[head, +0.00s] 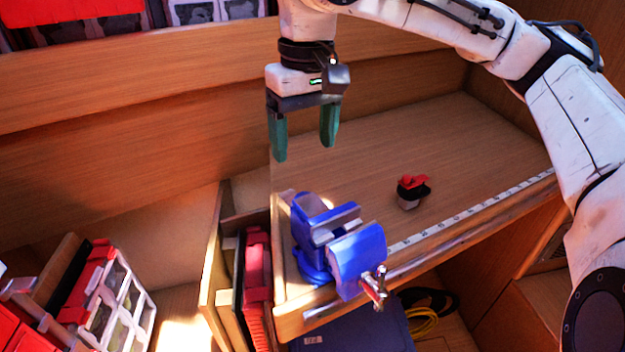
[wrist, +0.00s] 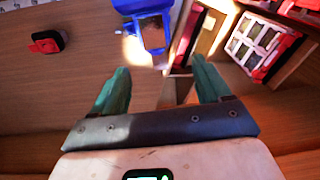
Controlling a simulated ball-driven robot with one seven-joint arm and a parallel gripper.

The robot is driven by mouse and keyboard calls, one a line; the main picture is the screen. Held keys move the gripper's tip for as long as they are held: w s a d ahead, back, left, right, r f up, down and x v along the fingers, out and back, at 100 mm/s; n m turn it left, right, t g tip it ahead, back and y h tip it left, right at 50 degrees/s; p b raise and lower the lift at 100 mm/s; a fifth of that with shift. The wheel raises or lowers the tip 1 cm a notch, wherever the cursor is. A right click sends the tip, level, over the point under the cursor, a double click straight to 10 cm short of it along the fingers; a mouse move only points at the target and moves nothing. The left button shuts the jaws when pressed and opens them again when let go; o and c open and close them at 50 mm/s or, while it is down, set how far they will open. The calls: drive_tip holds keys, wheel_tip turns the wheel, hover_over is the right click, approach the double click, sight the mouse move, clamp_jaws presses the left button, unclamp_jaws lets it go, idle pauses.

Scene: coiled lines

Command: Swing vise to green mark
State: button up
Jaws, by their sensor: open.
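A blue vise (head: 358,254) with metal jaws and a metal screw handle stands at the front left corner of the wooden bench (head: 450,130). It also shows at the top of the wrist view (wrist: 152,32). No green mark can be made out on the bench; only my gripper's fingers are green. My gripper (head: 304,145) is open and empty, pointing down above the bench, behind and above the vise and apart from it. In the wrist view my gripper (wrist: 160,85) has its two green fingers spread, with nothing between them.
A small red and black object (head: 411,191) sits on the bench right of the vise. A white ruler strip (head: 470,210) runs along the front edge. An open drawer with red items (head: 257,280) and a red organizer case (head: 110,300) lie left. Coiled cables (head: 428,310) lie below.

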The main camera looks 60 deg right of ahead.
sight(312, 204)
drive_tip(key=f, duration=0.7)
drive_tip(key=s+f, duration=0.1)
drive_tip(key=f, duration=0.3)
drive_tip(key=shift+d+f, duration=0.15)
drive_tip(key=shift+f, duration=0.05)
